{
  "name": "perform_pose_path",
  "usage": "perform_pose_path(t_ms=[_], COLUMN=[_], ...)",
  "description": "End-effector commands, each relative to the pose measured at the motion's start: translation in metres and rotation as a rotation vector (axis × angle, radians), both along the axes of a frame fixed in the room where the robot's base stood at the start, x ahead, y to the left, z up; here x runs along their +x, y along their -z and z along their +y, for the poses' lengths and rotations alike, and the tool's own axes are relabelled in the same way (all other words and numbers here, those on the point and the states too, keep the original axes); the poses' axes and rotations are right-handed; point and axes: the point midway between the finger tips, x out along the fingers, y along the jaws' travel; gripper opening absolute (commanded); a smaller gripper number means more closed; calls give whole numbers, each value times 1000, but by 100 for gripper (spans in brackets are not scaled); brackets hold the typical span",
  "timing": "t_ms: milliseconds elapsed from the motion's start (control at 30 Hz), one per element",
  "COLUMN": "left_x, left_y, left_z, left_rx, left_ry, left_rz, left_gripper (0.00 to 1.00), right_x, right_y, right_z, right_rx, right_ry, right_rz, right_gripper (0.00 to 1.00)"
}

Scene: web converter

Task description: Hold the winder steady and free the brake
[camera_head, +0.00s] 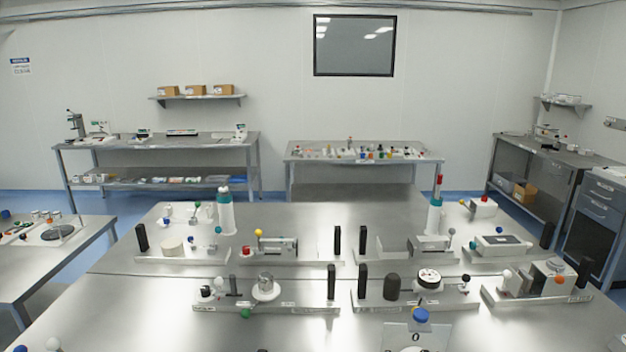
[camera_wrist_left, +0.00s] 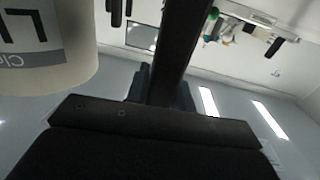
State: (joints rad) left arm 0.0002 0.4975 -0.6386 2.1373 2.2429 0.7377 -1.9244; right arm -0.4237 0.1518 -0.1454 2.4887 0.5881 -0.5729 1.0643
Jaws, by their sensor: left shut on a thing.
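In the left wrist view my left gripper (camera_wrist_left: 185,50) shows as a dark block with a long dark bar running up from it. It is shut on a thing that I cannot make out. A cream cylinder (camera_wrist_left: 80,70) with a grey printed label stands close beside it, cut off by the left edge. Neither gripper shows in the head view. Several small fixtures stand on the steel table there, among them one with a white round part (camera_head: 266,288) and one with a dial-topped drum (camera_head: 428,279). I cannot tell which is the winder or which part is the brake.
Black upright posts (camera_head: 331,281) stand at the ends of several fixtures. Two teal-and-white bottles (camera_head: 226,214) (camera_head: 434,214) stand behind. A blue-knobbed device (camera_head: 420,315) is at the front edge.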

Motion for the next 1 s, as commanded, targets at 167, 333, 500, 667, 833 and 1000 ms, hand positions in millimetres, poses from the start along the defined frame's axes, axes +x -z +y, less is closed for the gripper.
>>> perform_pose_path(t_ms=[167,333,500,667,833,1000], left_x=[-2,-2,-2,-1,0,-8], left_y=[7,7,5,2,0,0], left_z=[-1,-1,-1,-1,0,1], left_rx=[1,0,0,-1,0,0], left_ry=[3,2,2,1,1,1], left_rz=[13,11,9,5,2,2], left_gripper=[0,0,33,49,49,49], right_x=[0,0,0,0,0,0], right_y=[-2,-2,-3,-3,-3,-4], right_z=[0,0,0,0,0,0], right_rx=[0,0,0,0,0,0], right_ry=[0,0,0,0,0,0], right_rz=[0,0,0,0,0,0], right_gripper=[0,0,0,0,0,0])
